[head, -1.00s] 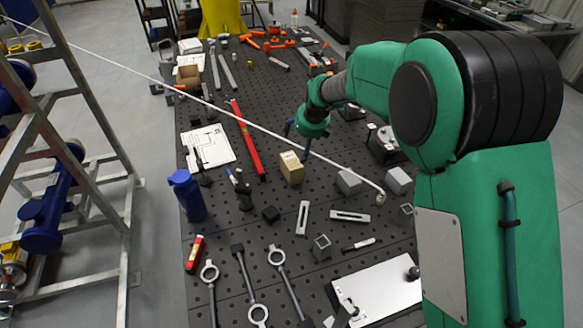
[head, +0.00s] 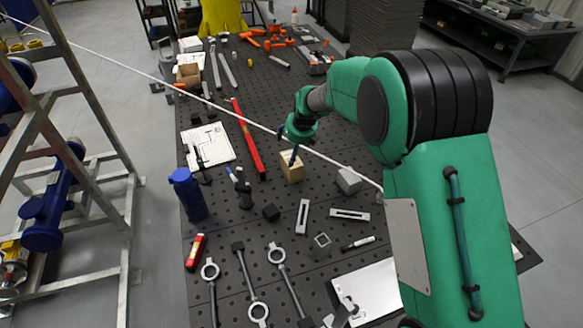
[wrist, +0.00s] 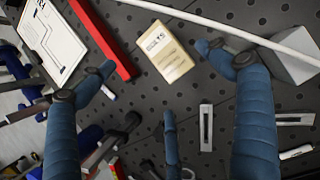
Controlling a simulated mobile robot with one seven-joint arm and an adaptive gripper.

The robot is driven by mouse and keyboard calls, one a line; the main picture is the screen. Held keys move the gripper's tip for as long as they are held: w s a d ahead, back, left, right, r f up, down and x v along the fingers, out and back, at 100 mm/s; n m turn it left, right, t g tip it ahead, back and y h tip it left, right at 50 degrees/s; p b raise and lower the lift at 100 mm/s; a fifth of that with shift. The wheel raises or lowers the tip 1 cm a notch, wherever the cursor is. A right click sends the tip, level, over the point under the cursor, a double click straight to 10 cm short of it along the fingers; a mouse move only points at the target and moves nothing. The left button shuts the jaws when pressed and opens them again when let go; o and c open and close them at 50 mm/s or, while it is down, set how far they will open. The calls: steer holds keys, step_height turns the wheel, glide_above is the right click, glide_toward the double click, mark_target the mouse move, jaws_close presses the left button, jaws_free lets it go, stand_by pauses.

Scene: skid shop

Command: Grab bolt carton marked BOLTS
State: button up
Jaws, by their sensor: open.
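The bolt carton is a small tan box (head: 291,168) standing on the dark perforated table. In the wrist view the carton (wrist: 164,52) shows a pale label with dark print, too small to read for certain. It lies ahead of and between my blue fingers. My gripper (head: 288,152) is open and empty, with its fingertips close to the carton's upper left in the head view. I cannot tell whether a finger touches the carton.
A thin white rod (head: 250,122) runs diagonally just behind the carton. A red bar (head: 247,138) lies to its left and a grey block (head: 348,180) to its right.

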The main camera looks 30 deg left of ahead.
mark_target(289, 159)
steer(key=shift+x, duration=2.95)
steer(key=shift+f, duration=0.1)
steer(key=shift+b+x, duration=0.3)
steer(key=shift+x, duration=2.25)
steer(key=shift+d+f, duration=0.1)
steer(key=shift+f, duration=0.15)
steer(key=c, duration=1.7)
steer(key=shift+r, duration=0.2)
steer(key=shift+r, duration=0.3)
step_height(289, 159, up, 3)
steer(key=shift+r, duration=0.15)
steer(key=s+d, duration=0.3)
steer(key=s, duration=0.1)
steer(key=s+d+r, duration=0.1)
steer(key=s+d, duration=0.2)
steer(key=s, duration=0.1)
steer(key=s+d, duration=0.4)
steer(key=shift+s+r+p, duration=0.15)
steer(key=shift+p, duration=0.15)
